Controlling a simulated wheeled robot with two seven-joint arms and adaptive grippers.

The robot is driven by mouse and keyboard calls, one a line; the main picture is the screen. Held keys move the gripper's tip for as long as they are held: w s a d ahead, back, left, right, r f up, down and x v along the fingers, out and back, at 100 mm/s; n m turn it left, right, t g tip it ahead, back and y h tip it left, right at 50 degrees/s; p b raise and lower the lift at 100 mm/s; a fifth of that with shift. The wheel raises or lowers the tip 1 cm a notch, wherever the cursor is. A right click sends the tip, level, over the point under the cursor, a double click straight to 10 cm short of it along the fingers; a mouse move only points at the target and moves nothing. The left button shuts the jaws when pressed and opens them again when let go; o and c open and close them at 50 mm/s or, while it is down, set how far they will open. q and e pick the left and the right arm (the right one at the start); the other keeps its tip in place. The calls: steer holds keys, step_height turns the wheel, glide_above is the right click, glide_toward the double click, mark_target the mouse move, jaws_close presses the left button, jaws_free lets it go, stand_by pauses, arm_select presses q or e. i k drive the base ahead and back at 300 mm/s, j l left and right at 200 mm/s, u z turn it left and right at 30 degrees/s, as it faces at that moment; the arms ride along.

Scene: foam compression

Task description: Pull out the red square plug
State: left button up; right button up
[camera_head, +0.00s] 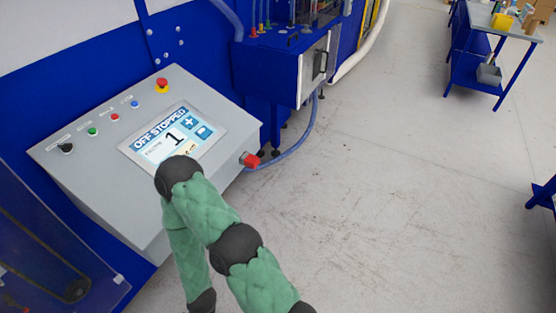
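The red square plug (250,160) sits at the right side of a grey control box (95,183), by its lower right corner. Nothing touches the plug in this view. One of my arms, green with black joints, rises from the bottom edge and bends in front of the box's lower side. I cannot tell for sure which arm it is. Neither of my grippers shows.
The box carries a lit screen (172,138) reading "OFF STOPPED", several small buttons and a red emergency knob (162,85). A blue machine (267,78) stands behind. A blue hose (296,146) runs near the plug. The grey floor (400,190) to the right is open.

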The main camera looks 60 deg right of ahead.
mark_target(251, 161)
steer(key=z, duration=1.85)
steer(key=i+l+u, duration=0.1)
steer(key=l+u, duration=0.2)
steer(key=u, duration=0.2)
steer(key=i+l+u, duration=0.1)
steer(key=l+u, duration=0.25)
steer(key=u, duration=0.15)
steer(key=l+u, duration=0.45)
steer(key=l, duration=0.45)
steer(key=k+l+u, duration=0.15)
steer(key=l, duration=0.7)
steer(key=k+l+u, duration=0.1)
steer(key=l, duration=0.3)
steer(key=k+l+u, duration=0.1)
steer(key=l, duration=0.35)
